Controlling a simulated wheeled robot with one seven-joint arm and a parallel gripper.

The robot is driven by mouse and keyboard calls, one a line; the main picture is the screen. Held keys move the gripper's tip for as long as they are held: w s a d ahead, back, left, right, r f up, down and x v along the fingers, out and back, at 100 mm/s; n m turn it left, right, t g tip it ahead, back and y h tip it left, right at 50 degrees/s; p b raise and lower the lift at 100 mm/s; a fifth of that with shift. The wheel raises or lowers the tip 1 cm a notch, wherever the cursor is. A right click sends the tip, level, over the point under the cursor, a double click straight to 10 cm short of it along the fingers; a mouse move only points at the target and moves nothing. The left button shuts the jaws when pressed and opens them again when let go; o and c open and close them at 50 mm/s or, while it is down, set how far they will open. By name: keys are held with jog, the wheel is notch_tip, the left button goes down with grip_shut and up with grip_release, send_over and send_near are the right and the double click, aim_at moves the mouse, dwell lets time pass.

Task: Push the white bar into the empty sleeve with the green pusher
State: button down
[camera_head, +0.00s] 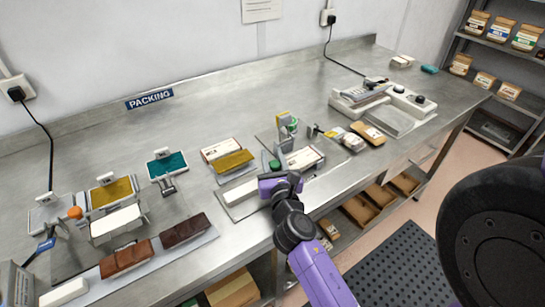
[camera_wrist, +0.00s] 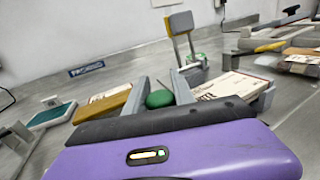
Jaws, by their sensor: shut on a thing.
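The green pusher's round knob (camera_head: 274,164) shows just beyond my gripper (camera_head: 276,172). In the wrist view the knob (camera_wrist: 159,98) sits between the two grey fingers of my gripper (camera_wrist: 161,92), which is shut on the pusher. The pusher's lower part is hidden. A white bar (camera_head: 241,191) lies on the grey plate left of my gripper, its right end close to it. A white printed sleeve (camera_head: 304,158) lies right of my gripper, and it also shows in the wrist view (camera_wrist: 228,85). Its open end and inside are hidden.
A stand with a yellow-topped plate (camera_head: 283,119) rises behind the sleeve. A white printed box (camera_head: 219,149) and a mustard one (camera_head: 235,161) lie behind left. Brown bars (camera_head: 185,229) lie at the front left. A sealer-like machine (camera_head: 362,98) stands right. The back middle is clear.

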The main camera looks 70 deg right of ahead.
jog(key=w+a, duration=0.2)
jog(key=a, duration=0.2)
jog(key=w+a, duration=0.3)
jog(key=a, duration=0.1)
jog(key=w+a+b, duration=0.1)
jog(key=w+a, duration=0.2)
jog(key=a, duration=0.1)
jog(key=shift+w+a, duration=0.25)
jog(key=shift+a, duration=0.15)
jog(key=c, duration=1.1)
grip_release()
jog(key=b+v, duration=0.1)
jog(key=v, duration=0.6)
jog(key=shift+s+a+f, duration=0.1)
jog(key=shift+s+a, duration=0.15)
jog(key=shift+a, duration=0.05)
